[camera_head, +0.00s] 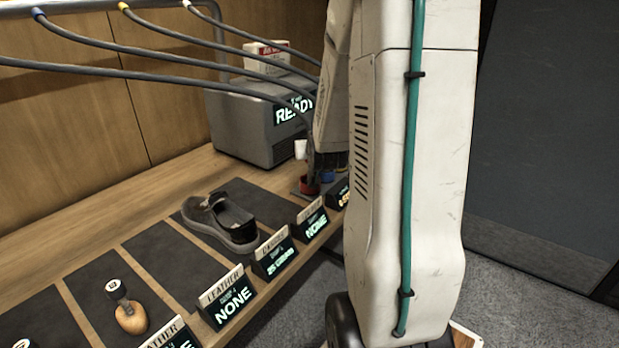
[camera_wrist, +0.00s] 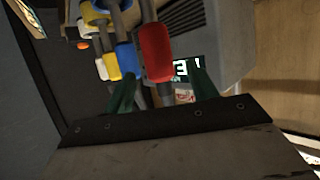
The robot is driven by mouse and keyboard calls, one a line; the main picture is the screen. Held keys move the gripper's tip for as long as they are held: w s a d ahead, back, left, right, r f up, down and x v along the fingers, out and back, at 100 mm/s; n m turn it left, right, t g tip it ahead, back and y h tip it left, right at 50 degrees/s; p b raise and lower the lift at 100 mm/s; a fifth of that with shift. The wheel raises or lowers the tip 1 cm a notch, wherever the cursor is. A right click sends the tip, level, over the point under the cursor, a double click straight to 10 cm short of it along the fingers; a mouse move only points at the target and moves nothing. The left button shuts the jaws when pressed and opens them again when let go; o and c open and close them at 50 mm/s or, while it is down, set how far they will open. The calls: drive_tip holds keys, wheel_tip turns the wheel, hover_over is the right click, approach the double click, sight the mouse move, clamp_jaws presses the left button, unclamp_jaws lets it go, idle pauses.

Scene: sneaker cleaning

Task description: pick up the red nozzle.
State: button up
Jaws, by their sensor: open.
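The red nozzle (camera_wrist: 156,52) hangs on a dark hose in the wrist view. My gripper (camera_wrist: 163,76) is open, with one green finger on each side of the nozzle's lower end. The nozzle appears between the fingers or just beyond them; I cannot tell if either finger touches it. In the head view a red part (camera_head: 308,185) shows low beside the grey box, at the lower end of my arm, and my fingers are hard to make out there.
Blue (camera_wrist: 126,60), yellow and white nozzles hang close to the left of the red one. A grey box (camera_head: 245,128) reading READY stands behind. A dark shoe (camera_head: 222,222), a brush (camera_head: 130,316) and several label stands line the wooden bench. Hoses cross overhead.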

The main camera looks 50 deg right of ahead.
drive_tip(key=x, duration=0.5)
drive_tip(key=shift+f, duration=0.35)
clamp_jaws()
